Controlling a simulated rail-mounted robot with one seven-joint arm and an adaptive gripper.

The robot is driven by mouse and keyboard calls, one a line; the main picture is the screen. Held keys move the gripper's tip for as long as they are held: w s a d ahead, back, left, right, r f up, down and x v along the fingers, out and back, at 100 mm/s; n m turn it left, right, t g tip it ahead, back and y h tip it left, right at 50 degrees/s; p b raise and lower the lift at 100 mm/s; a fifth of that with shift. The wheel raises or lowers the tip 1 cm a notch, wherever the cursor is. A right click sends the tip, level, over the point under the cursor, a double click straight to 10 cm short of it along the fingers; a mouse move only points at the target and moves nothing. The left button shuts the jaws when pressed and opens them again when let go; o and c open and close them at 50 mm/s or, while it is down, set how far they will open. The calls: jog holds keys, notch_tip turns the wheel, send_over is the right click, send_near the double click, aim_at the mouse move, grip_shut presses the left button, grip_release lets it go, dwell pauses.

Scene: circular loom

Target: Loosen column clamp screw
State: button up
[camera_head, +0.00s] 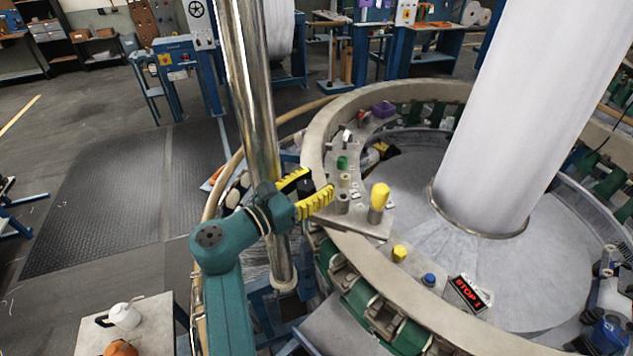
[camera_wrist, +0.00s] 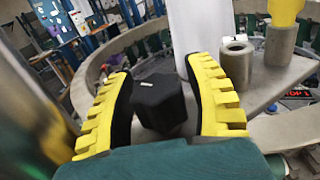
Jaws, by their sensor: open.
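A black faceted knob with a small white mark on top (camera_wrist: 162,98), which looks like the clamp screw, sits between the fingers in the wrist view. My gripper (camera_wrist: 160,68) is open, with one yellow, ridged, black-padded finger on each side of the knob. A narrow gap shows beside the right finger; contact on the left is unclear. In the head view my gripper (camera_head: 320,181) is just right of the shiny steel column (camera_head: 252,110), over the loom ring's left edge. The knob is mostly hidden there, and its mounting is hidden in the wrist view.
A grey plate (camera_head: 372,226) carries a yellow-topped post (camera_head: 380,196), a short hollow post (camera_head: 343,203) and a green knob (camera_head: 342,162). The pale loom ring (camera_head: 316,140) curves around a thick white cylinder (camera_head: 520,110). Floor at left is open.

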jog(key=shift+w+d, duration=0.1)
jog(key=shift+d, duration=0.05)
grip_shut()
jog(key=shift+r+p, duration=0.25)
jog(key=shift+p, duration=0.35)
